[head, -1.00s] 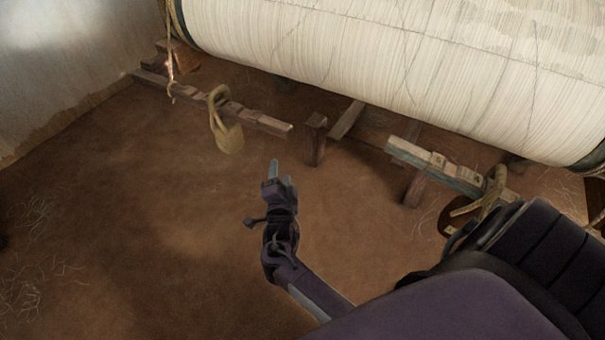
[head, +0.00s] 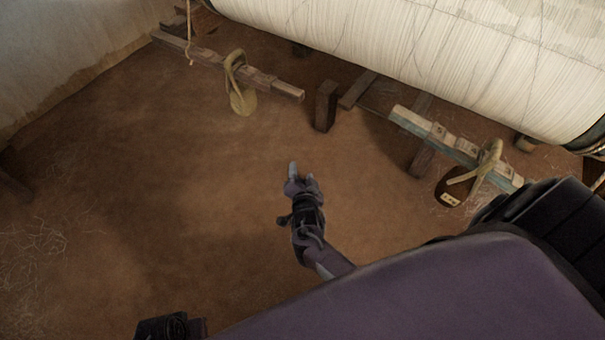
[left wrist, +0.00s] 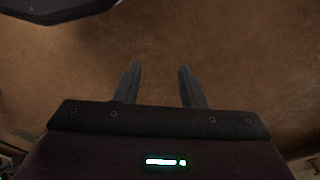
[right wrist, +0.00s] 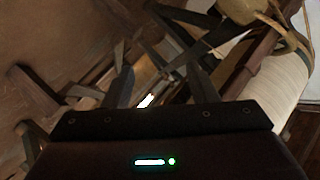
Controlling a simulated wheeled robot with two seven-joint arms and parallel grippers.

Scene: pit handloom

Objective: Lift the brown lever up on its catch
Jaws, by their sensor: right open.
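The brown lever (head: 272,82) is a wooden bar at upper left in the head view. A loop with a tan weight (head: 243,100) hangs on it, and its free end is beside a short upright brown post (head: 325,106). I cannot tell which part is the catch. My right gripper (head: 292,168) is over the floor below the lever's end, apart from it; in the right wrist view its fingers (right wrist: 163,85) are spread and empty, with wooden bars beyond. My left gripper's fingers (left wrist: 158,80) are spread and empty over bare floor in the left wrist view.
A second, bluish lever (head: 455,149) with a looped rope and dark weight (head: 450,193) lies to the right. The large warp roll (head: 430,45) spans the back. The earthen floor (head: 130,190) at left is clear.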

